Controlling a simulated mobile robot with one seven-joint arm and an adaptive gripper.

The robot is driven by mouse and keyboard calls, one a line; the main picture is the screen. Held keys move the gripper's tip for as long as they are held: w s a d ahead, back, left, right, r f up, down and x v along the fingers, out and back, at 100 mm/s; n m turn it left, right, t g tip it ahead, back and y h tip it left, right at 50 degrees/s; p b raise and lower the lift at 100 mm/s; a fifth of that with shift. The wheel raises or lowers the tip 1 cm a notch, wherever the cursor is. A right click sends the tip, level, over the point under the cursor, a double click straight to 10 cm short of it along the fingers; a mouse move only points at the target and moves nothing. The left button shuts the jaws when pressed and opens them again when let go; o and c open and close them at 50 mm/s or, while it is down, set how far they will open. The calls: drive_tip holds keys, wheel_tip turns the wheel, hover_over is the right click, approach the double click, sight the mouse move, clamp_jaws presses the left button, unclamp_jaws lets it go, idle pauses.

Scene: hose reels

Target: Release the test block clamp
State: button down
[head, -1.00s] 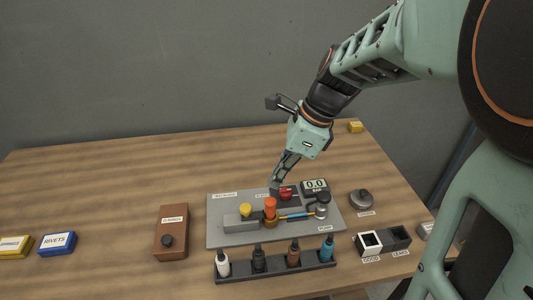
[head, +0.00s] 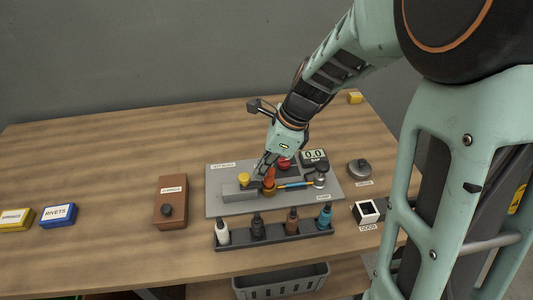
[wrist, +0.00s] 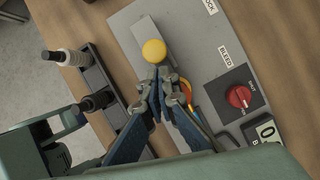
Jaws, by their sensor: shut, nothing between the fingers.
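The grey test block (head: 238,191) sits on the grey panel with a round yellow knob (head: 244,179) on it. The knob also shows in the wrist view (wrist: 154,50). An orange-red upright part (head: 269,174) stands just right of it, at the end of a blue-and-orange hose (head: 295,185). I cannot tell from the frames which part is the clamp. My gripper (head: 259,173) is shut and empty, pointing down close to the yellow knob.
A red bleed knob (wrist: 239,97) and a 0.0 gauge (head: 314,156) are at the panel's back. A brown box (head: 171,208) is left, a grey round piece (head: 360,169) right.

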sight(242, 179)
drive_tip(key=shift+a+f, duration=0.15)
drive_tip(key=shift+f, duration=0.2)
drive_tip(key=shift+s+a+p, duration=0.2)
drive_tip(key=shift+a+p, duration=0.15)
drive_tip(key=shift+a, duration=0.55)
drive_tip(key=shift+s+a+p, duration=0.2)
drive_tip(key=shift+a+p, duration=0.1)
drive_tip(key=shift+a, duration=0.6)
drive_tip(key=shift+r, duration=0.1)
